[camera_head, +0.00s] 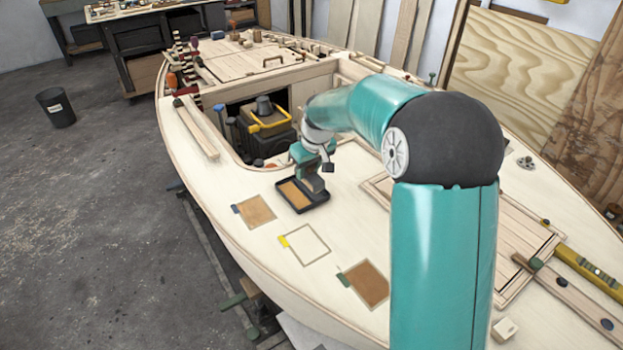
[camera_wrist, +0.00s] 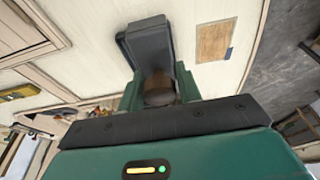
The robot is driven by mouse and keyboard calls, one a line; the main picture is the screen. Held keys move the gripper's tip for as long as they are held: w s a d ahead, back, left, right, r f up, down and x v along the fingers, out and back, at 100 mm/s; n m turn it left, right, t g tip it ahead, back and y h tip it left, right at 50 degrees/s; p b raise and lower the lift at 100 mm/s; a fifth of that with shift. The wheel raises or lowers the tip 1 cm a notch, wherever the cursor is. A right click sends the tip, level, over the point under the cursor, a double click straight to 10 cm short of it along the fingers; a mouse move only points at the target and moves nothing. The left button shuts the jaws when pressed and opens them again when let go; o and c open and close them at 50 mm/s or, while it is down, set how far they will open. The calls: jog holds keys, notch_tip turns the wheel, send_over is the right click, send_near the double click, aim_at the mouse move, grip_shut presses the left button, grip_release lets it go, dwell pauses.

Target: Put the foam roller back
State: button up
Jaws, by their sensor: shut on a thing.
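My gripper (camera_head: 313,162) is low over the deck, just behind a black tray (camera_head: 302,203) with an amber-brown inside. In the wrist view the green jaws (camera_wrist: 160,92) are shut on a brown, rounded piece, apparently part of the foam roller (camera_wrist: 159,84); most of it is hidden. A dark grey piece (camera_wrist: 145,40) reaches beyond the jaws over the pale deck. In the head view a grey upright part (camera_head: 312,180) stands between gripper and tray. I cannot tell whether it belongs to the roller or the tray.
Left of the tray lies a brown square with a blue tab (camera_head: 255,210). In front are a yellow-tabbed outlined square (camera_head: 305,244) and a green-tabbed brown square (camera_head: 366,284). A black-and-yellow machine (camera_head: 265,125) sits in the opening behind. Wooden strips (camera_head: 197,130) lie left.

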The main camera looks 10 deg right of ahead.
jog(key=w+f, duration=0.2)
jog(key=w, duration=0.1)
jog(key=w+d+f, duration=0.1)
jog(key=w+f, duration=0.2)
jog(key=w, duration=0.1)
jog(key=w+d+f, duration=0.1)
jog(key=w+f, duration=0.2)
jog(key=shift+w+f, duration=0.2)
jog(key=shift+w, duration=0.15)
jog(key=shift+w+f, duration=0.15)
jog(key=shift+f, duration=0.05)
jog(key=shift+s+x, duration=0.15)
jog(key=shift+x, duration=0.65)
jog(key=shift+s+x, duration=0.15)
jog(key=shift+x, duration=0.6)
jog(key=shift+d+f, duration=0.2)
jog(key=o, duration=1)
jog(key=shift+f, duration=0.1)
jog(key=shift+c, duration=0.2)
jog(key=v, duration=1.2)
jog(key=shift+r, duration=0.25)
